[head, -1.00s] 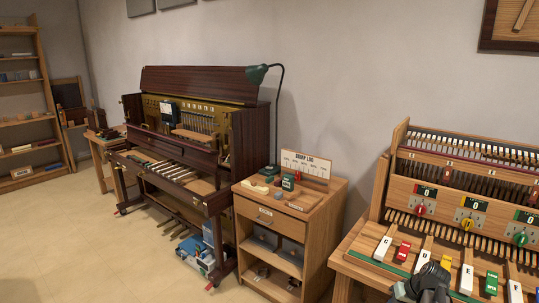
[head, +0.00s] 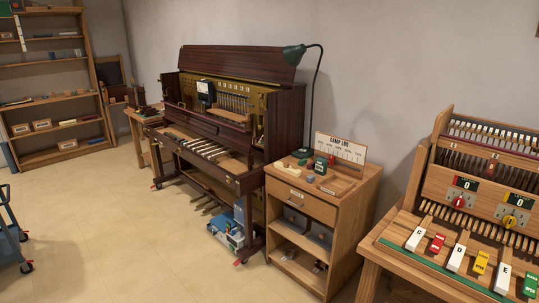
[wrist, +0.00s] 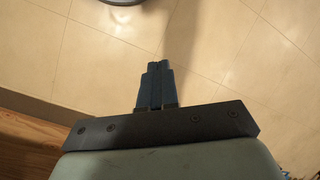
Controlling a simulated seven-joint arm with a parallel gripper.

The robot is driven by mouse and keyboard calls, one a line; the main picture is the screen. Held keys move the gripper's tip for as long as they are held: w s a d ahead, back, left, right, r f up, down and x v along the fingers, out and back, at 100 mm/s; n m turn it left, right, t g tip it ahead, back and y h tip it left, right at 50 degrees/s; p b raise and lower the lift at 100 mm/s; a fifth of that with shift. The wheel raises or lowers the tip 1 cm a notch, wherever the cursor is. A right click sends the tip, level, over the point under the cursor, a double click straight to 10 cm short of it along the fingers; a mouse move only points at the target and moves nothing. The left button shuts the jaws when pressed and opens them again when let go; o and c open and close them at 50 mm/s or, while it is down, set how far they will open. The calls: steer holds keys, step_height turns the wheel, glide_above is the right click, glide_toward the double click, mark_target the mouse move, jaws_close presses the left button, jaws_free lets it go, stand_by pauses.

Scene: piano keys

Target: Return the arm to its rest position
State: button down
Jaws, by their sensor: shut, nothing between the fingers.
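My gripper (wrist: 156,72) shows in the wrist view, with its two dark fingers together and nothing between them. It points at bare tiled floor (wrist: 225,70). The edge of a wooden surface (wrist: 25,145) lies at the lower left of that view. In the head view my gripper is out of frame. The key bench (head: 425,270) there carries white keys marked C, D and E, with red, yellow and green blocks among them.
An opened upright piano (head: 285,110) stands at the centre against the wall. A wooden cabinet (head: 300,210) with a desk lamp (head: 296,54) behind it stands between piano and bench. Shelves (head: 60,128) and a blue cart (head: 10,240) are at the left. The floor in front is clear.

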steer(key=s+a+f+n+g+h, duration=0.1)
steer(key=s+a+f+g, duration=0.1)
steer(key=s, duration=0.7)
steer(key=s+a+f+g+h, duration=0.1)
steer(key=s+a+f, duration=0.4)
steer(key=s, duration=0.4)
steer(key=shift+s+f+n+g+h, duration=0.15)
steer(key=shift+f+n+g+h, duration=0.25)
steer(key=shift+f, duration=0.35)
